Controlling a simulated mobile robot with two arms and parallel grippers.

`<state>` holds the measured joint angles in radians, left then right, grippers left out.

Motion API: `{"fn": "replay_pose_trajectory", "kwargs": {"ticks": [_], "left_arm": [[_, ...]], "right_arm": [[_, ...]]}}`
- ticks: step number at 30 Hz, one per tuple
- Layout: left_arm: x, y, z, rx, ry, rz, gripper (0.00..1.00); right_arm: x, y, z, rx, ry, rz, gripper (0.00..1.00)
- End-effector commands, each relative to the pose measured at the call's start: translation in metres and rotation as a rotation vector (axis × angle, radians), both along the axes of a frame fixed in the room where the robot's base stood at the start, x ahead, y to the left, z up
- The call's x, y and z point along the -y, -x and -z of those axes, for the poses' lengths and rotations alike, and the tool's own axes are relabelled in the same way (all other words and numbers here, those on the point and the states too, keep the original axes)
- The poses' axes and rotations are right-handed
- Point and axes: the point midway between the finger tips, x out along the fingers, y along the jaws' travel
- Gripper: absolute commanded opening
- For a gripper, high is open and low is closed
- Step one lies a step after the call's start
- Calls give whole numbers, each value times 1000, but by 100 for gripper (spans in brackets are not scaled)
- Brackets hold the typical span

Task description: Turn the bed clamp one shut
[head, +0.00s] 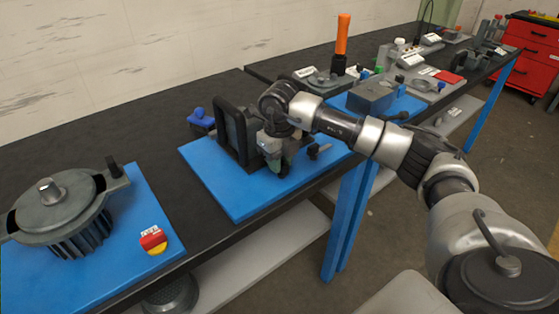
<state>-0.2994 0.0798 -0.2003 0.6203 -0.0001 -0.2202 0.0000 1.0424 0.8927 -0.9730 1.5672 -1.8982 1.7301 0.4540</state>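My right arm comes in from the right, and my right gripper (273,158) points down at the front of a dark upright fixture (230,135) on a blue base plate (225,190). The gripper is at or very near a grey-green block there, and whether it touches cannot be told. Its fingertips are small and mixed with the dark parts, so open or shut does not show. A small dark knob (314,151) sticks out right of the gripper. Which part is bed clamp one cannot be made out; my wrist hides part of the fixture. My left gripper is out of view.
A ribbed grey housing (62,207) with a crank and a red-yellow button (153,239) stand on a blue plate at left. A blue-knobbed part (200,120) sits behind the fixture. An orange-handled tool (342,35) stands further back. Bare black bench lies between the plates.

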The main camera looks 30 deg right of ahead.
Motion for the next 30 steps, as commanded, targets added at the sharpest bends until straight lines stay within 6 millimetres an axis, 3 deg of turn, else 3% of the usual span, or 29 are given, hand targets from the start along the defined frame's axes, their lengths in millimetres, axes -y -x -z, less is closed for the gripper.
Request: {"fn": "replay_pose_trajectory", "kwargs": {"ticks": [4, 14, 30], "left_arm": [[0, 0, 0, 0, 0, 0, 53], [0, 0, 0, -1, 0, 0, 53], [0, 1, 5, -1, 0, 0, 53]], "right_arm": [[0, 0, 0, 0, 0, 1, 43], [0, 0, -5, 0, 0, 2, 43], [0, 0, -98, 1, 0, 2, 43]]}}
